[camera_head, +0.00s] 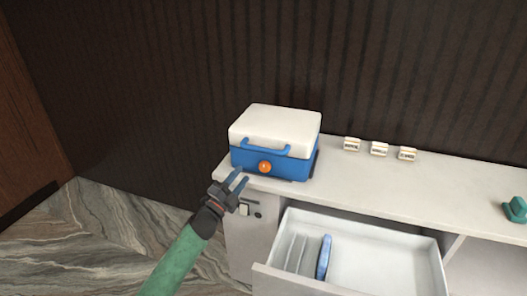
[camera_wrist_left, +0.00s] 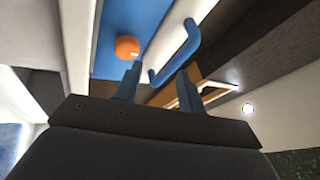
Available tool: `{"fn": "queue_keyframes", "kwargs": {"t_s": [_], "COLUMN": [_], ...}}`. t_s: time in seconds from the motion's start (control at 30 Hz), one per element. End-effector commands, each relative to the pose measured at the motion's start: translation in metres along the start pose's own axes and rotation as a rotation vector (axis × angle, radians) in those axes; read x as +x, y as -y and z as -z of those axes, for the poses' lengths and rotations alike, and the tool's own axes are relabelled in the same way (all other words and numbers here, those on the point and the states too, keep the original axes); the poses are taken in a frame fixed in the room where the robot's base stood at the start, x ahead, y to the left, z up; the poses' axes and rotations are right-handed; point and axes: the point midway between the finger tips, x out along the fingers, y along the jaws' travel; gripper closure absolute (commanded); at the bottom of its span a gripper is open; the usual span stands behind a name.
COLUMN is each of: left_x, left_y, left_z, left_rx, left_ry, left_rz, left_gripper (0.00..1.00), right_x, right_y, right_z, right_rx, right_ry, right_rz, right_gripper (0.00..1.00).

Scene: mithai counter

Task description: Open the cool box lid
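The cool box (camera_head: 285,166) is blue with a white lid (camera_head: 276,122) and stands at the left end of the white counter. The lid is shut. A blue handle (camera_head: 266,147) runs along the lid's front edge, and an orange round button (camera_head: 265,167) sits on the blue front below it. My left gripper (camera_head: 239,181) is open and empty, in front of the box's lower left corner. In the left wrist view, the fingers (camera_wrist_left: 158,85) point up towards the handle (camera_wrist_left: 178,52) and the button (camera_wrist_left: 127,46), apart from both. My right gripper is not in view.
An open white drawer (camera_head: 386,262) with a blue item (camera_head: 323,257) inside juts out below the counter (camera_head: 440,180). Several small labelled blocks stand right of the box. A teal object (camera_head: 515,209) sits at the far right. Floor is free on the left.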

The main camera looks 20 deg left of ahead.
Motion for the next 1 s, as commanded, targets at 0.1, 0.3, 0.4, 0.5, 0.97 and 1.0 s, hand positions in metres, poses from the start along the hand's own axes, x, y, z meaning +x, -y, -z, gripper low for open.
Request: {"fn": "queue_keyframes", "kwargs": {"t_s": [0.1,0.3,0.4,0.5,0.97,1.0], "left_x": [0.023,0.041,0.044,0.045,0.086,0.089], "left_y": [0.016,0.027,0.029,0.030,0.032,0.031], "left_z": [-0.001,-0.001,-0.001,-0.001,0.023,0.025], "left_rx": [0.148,0.332,0.380,0.404,0.406,0.406], "left_ry": [-0.173,-0.407,-0.475,-0.508,-0.515,-0.515], "left_rz": [0.043,0.078,0.085,0.087,0.089,0.088], "left_gripper": [0.60,0.60,0.60,0.60,0.60,0.60], "right_x": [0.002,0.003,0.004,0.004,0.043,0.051], "right_y": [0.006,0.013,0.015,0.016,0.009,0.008], "right_z": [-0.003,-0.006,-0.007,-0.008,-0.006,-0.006], "right_rx": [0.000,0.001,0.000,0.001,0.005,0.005], "right_ry": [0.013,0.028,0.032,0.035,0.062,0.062], "right_rz": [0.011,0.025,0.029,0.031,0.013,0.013], "right_gripper": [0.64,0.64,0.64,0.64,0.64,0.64]}}
